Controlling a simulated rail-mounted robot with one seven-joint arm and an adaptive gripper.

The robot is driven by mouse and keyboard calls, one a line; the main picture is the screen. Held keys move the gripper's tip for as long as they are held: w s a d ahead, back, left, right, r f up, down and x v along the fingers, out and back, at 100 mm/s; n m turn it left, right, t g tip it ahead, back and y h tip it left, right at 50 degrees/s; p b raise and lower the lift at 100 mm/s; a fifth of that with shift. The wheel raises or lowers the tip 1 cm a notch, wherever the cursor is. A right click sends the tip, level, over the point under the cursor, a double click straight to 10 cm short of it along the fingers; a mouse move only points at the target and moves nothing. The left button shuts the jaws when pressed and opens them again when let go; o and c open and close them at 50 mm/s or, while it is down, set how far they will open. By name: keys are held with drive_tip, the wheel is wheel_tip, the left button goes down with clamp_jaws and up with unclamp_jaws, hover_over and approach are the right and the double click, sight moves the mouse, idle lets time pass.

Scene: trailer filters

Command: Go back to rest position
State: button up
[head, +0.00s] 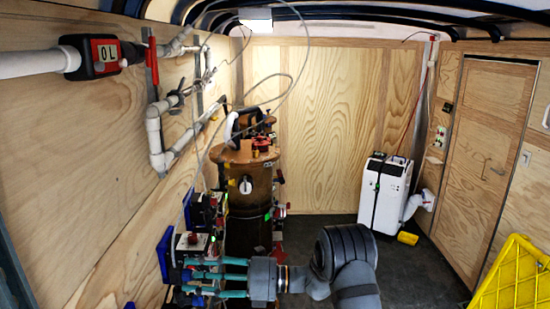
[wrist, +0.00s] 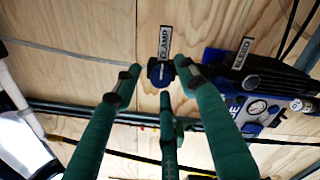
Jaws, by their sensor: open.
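My gripper (head: 188,277) is in the lower middle of the head view, with its teal fingers pointing left toward the plywood wall side. In the wrist view my gripper (wrist: 160,84) shows three green fingers with dark tips, spread apart and with nothing held between them. My arm bends at the bottom of the head view.
A dark cylindrical vessel with a wooden-looking top (head: 246,155) stands behind my gripper. A panel with a gauge (wrist: 257,107), beside a BLEED tag (wrist: 241,54), is right of the fingers. A white wheeled unit (head: 384,192) and yellow crate (head: 512,275) are at right.

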drive_tip(key=n+b, duration=0.1)
drive_tip(key=n, duration=0.1)
drive_tip(key=f+n+b, duration=0.1)
drive_tip(key=shift+d+n+b, duration=0.15)
drive_tip(key=shift+n+b, duration=0.2)
drive_tip(key=shift+n, duration=0.05)
drive_tip(key=n+b, duration=0.2)
drive_tip(key=n, duration=0.2)
drive_tip(key=shift+g+b, duration=0.3)
drive_tip(key=shift+b, duration=0.1)
drive_tip(key=n, duration=0.1)
drive_tip(key=n+b, duration=0.1)
drive_tip(key=n, duration=0.1)
drive_tip(key=shift+r+n+b, duration=0.25)
drive_tip(key=shift+n+b, duration=0.1)
drive_tip(key=shift+n, duration=0.05)
drive_tip(key=n, duration=0.3)
drive_tip(key=n+b, duration=0.1)
drive_tip(key=shift+r+n+h, duration=0.25)
drive_tip(key=shift+n+h, duration=0.05)
drive_tip(key=shift+w+d+f, duration=0.1)
drive_tip(key=shift+d, duration=0.2)
drive_tip(key=shift+d+b, duration=0.45)
drive_tip(key=shift+d, duration=0.55)
